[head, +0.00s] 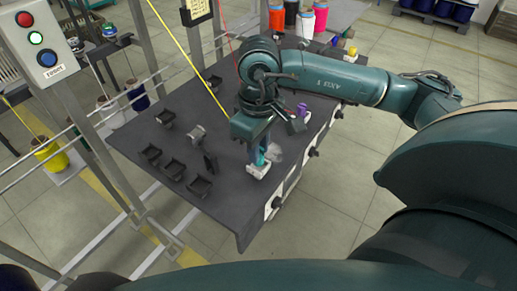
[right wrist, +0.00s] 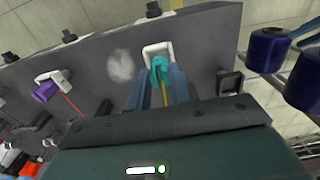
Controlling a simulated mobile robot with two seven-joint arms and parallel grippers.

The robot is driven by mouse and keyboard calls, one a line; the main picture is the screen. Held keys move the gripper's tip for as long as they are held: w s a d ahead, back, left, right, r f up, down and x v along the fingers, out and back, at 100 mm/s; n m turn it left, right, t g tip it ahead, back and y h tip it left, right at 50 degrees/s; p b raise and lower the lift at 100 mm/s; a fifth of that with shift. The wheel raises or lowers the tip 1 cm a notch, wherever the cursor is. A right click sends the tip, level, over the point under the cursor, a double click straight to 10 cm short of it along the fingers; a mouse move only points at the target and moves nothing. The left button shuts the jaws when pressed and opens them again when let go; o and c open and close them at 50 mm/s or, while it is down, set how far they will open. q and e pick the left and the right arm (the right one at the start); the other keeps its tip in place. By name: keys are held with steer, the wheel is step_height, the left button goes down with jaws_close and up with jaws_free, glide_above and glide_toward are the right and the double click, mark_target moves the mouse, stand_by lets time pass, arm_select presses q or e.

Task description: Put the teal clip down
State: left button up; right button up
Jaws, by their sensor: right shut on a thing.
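The teal clip (right wrist: 158,70) shows between the fingertips of my right gripper (right wrist: 160,84) in the right wrist view. My right gripper is shut on it. In the head view my right gripper (head: 259,158) points down at the near right part of the dark table (head: 222,195). A white bracket (right wrist: 157,49) is right at the clip, and it also shows below the fingers in the head view (head: 258,170). I cannot tell whether the clip touches the bracket or the table. My left gripper is not in view.
A purple piece (head: 301,109) sits in another white holder farther along the table's right edge. Several black holders (head: 172,168) stand to the left. Coloured spools (head: 306,22) stand at the back. The table's near left corner is clear.

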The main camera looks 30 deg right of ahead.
steer(key=shift+f, duration=0.95)
steer(key=o, duration=0.9)
steer(key=shift+b, duration=0.3)
steer(key=shift+r+p, duration=0.3)
steer(key=shift+r, duration=0.2)
step_height(320, 180, up, 11)
steer(key=shift+r+b, duration=0.2)
steer(key=shift+b, duration=0.2)
